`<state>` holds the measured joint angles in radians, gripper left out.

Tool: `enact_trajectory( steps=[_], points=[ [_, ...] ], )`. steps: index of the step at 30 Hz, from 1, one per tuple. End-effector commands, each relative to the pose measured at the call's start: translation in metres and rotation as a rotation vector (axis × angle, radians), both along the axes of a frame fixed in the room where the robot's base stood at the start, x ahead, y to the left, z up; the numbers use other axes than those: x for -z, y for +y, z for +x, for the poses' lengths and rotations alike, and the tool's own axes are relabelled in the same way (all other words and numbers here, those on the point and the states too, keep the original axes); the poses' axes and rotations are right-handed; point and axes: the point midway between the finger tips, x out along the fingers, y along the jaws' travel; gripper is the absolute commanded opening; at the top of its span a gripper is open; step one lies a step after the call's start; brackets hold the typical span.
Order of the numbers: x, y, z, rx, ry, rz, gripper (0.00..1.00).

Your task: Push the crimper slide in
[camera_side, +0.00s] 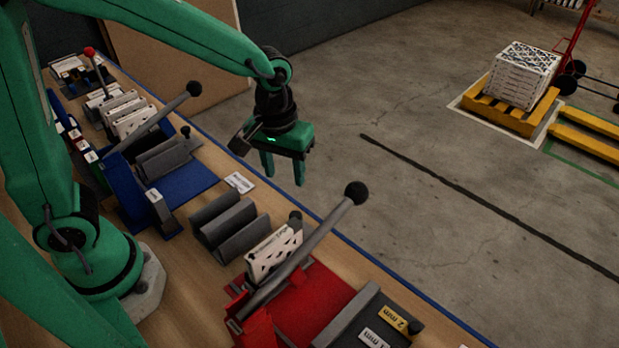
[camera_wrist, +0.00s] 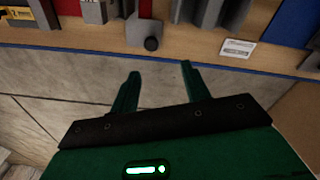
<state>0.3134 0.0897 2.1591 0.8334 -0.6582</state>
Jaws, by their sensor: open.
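A red station (camera_side: 310,306) sits on the bench, with a long grey lever (camera_side: 310,240) ending in a black ball. A small dark knob (camera_side: 295,216) stands beside its white slotted piece. A blue station (camera_side: 185,184) has a similar lever (camera_side: 160,120) and a grey block with a small knob (camera_side: 185,131). I cannot tell for certain which part is the crimper slide. In the wrist view a grey block with a black knob (camera_wrist: 151,44) lies beyond the fingertips. My gripper (camera_side: 284,178) is open and empty, past the blue bench edge, apart from both stations; its fingers (camera_wrist: 160,72) point toward the bench.
Grey angled blocks (camera_side: 224,226) and a white label (camera_side: 240,183) lie between the stations. A dark block with yellow and white thickness labels (camera_side: 402,320) stands at the front right. White boxed pieces (camera_side: 125,112) stand farther back. The floor beyond the edge is clear near my gripper.

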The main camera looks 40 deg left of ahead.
Motion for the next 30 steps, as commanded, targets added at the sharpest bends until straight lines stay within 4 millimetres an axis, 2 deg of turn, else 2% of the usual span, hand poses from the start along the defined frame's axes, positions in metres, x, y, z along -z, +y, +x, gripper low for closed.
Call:
enact_trajectory(
  steps=[4,9,20,30],
  points=[
    [0.019,-0.013,0.005,-0.029,0.040,0.012,0.47],
    [0.028,-0.019,0.007,-0.046,0.056,0.017,0.47],
    [0.035,-0.019,0.007,-0.048,0.058,0.017,0.47],
    [0.069,-0.019,0.006,-0.048,0.061,0.018,0.47]
  ],
)
